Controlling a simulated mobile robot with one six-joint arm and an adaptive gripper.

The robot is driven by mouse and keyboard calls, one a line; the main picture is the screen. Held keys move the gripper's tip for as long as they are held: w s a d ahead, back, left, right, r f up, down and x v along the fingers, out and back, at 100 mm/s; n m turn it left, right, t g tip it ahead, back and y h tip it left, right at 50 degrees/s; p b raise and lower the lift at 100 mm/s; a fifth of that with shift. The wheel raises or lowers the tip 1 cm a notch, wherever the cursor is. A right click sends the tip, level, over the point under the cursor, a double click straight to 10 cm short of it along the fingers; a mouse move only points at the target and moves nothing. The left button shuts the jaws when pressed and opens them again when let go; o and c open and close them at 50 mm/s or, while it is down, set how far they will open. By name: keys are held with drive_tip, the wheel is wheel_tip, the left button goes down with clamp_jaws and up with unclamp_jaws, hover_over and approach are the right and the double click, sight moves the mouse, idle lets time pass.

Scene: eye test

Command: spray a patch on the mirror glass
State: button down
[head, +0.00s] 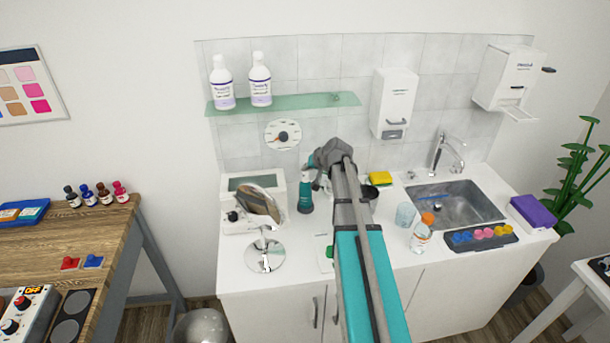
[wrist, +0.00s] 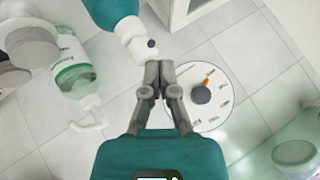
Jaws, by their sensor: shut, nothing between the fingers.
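A small round mirror (head: 258,205) stands tilted on a chrome stand at the left of the white counter in the head view. A teal spray bottle (head: 306,192) stands upright behind and right of it. In the wrist view the spray bottle (wrist: 108,8) shows at the top, with a white head pointing down the picture. My gripper (wrist: 159,68) is shut and empty, its fingertips just beside that head; I cannot tell whether they touch. In the head view my arm's wrist hides the fingertips.
A pump bottle with green liquid (wrist: 78,75) is close left of my gripper in the wrist view. A wall dial (head: 283,134) and glass shelf (head: 290,103) are near. A cup (head: 405,215), an orange-capped bottle (head: 422,234) and the sink (head: 460,203) lie to the right.

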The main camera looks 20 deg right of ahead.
sight(306, 173)
idle(0.5)
drive_tip(key=shift+r+p, duration=0.95)
drive_tip(key=shift+p, duration=0.05)
wheel_tip(306, 173, up, 6)
drive_tip(key=p, duration=0.6)
idle(2.0)
drive_tip(key=shift+r+p, duration=1.4)
drive_tip(key=shift+f, duration=0.1)
wheel_tip(306, 173, down, 9)
drive_tip(key=b, duration=0.9)
idle(0.8)
